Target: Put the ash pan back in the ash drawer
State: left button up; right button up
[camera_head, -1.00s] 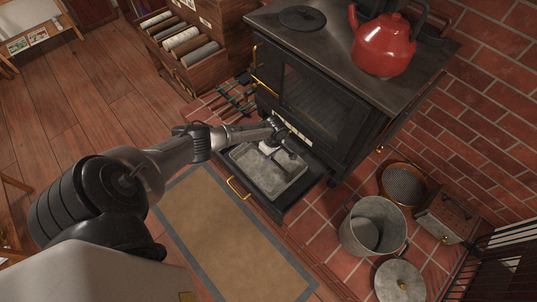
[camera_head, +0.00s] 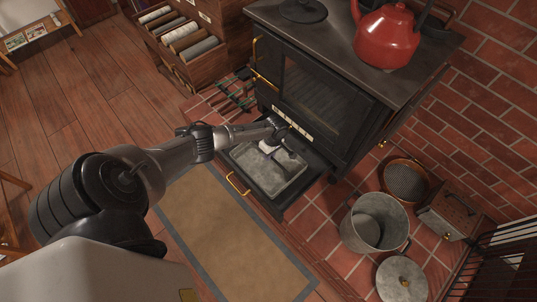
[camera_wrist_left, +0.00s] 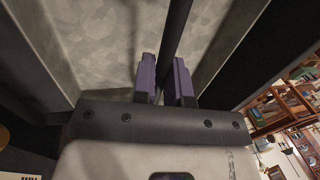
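The grey mottled ash pan (camera_head: 285,178) lies in the pulled-out ash drawer (camera_head: 284,213) at the foot of the black stove. In the left wrist view the pan's grey floor (camera_wrist_left: 95,40) fills the upper left. My left gripper (camera_head: 284,142) is over the pan's stove-side part. In the wrist view its purple finger pads (camera_wrist_left: 166,78) stand close together on both sides of a dark bar, which looks like the pan's handle (camera_wrist_left: 177,22). The gripper hides part of the pan in the head view, and I cannot see whether the pan rests fully on the drawer floor. My right gripper is not in view.
The stove (camera_head: 318,95) carries a red kettle (camera_head: 387,36). A metal bucket (camera_head: 375,222), a round lid (camera_head: 401,280) and a sieve (camera_head: 405,182) stand on the bricks at right. A tan mat (camera_head: 225,235) lies before the drawer. Fire tools (camera_head: 235,93) lie left of the stove.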

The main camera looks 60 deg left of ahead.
pick_arm(q)
jog(key=o, duration=0.5)
jog(key=p+v, duration=0.4)
jog(key=v, duration=0.9)
jog(key=shift+r, duration=0.45)
